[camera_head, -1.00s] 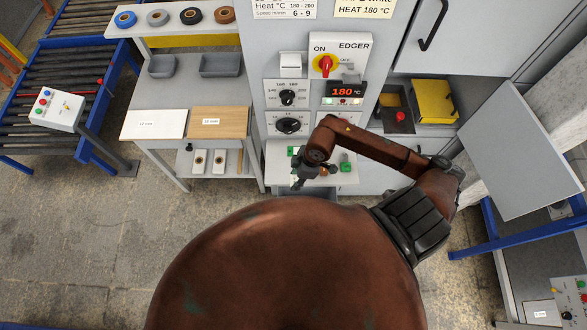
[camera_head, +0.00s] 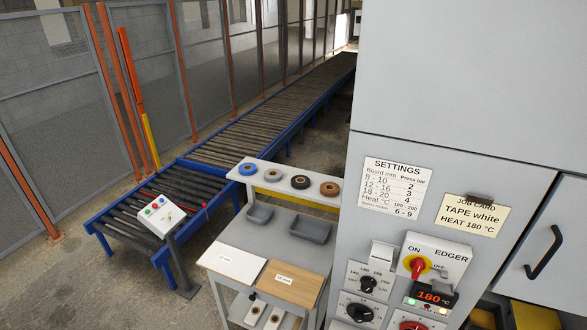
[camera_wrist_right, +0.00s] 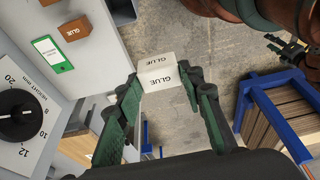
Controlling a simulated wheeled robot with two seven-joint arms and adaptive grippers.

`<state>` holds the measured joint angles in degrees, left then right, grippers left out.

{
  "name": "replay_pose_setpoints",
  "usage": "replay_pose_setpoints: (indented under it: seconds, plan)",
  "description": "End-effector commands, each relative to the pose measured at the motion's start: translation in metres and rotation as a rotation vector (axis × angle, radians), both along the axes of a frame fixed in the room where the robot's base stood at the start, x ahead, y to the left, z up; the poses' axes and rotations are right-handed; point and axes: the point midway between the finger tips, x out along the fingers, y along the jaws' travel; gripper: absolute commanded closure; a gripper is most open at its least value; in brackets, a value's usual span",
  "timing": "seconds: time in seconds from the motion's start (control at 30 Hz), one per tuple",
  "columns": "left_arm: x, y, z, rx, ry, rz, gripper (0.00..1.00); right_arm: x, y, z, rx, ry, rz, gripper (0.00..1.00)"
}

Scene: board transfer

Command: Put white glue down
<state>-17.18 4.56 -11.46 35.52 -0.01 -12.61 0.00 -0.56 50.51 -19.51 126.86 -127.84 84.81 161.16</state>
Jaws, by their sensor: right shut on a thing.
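In the right wrist view, the white glue (camera_wrist_right: 157,76) is a small white block with GLUE printed on two faces. It sits between the green-padded fingers of my right gripper (camera_wrist_right: 162,82), which is shut on it, and is held up with the floor behind it. A dark gripper-like part (camera_wrist_right: 288,46), likely my left gripper, shows at the upper right of that view. It is too small to tell open from shut. Neither gripper shows in the head view.
A brown glue block (camera_wrist_right: 75,30) and a green labelled item (camera_wrist_right: 52,54) are on the grey surface at left. A blue rack (camera_wrist_right: 262,100) of boards stands at right. The edger (camera_head: 437,262) reads 180 °C. A job card (camera_head: 472,219) says white tape. A tape shelf (camera_head: 290,180) stands left of the machine.

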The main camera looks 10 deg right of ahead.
Motion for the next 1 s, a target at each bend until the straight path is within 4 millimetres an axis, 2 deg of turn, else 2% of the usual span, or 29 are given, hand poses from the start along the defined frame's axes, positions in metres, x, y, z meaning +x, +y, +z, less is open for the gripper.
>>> replay_pose_setpoints:
  seconds: [0.17,0.27,0.57,1.0]
  plan:
    - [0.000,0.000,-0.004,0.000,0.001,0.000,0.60,0.007,0.001,0.001,-0.001,-0.001,0.114,0.89]
    - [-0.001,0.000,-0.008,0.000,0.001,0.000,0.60,0.014,0.002,0.002,-0.001,-0.003,0.268,0.89]
    - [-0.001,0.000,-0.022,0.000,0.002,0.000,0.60,0.039,0.007,0.012,0.000,-0.002,0.904,0.89]
    - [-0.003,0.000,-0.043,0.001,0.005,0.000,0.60,0.072,0.011,0.030,-0.004,0.001,1.944,0.89]
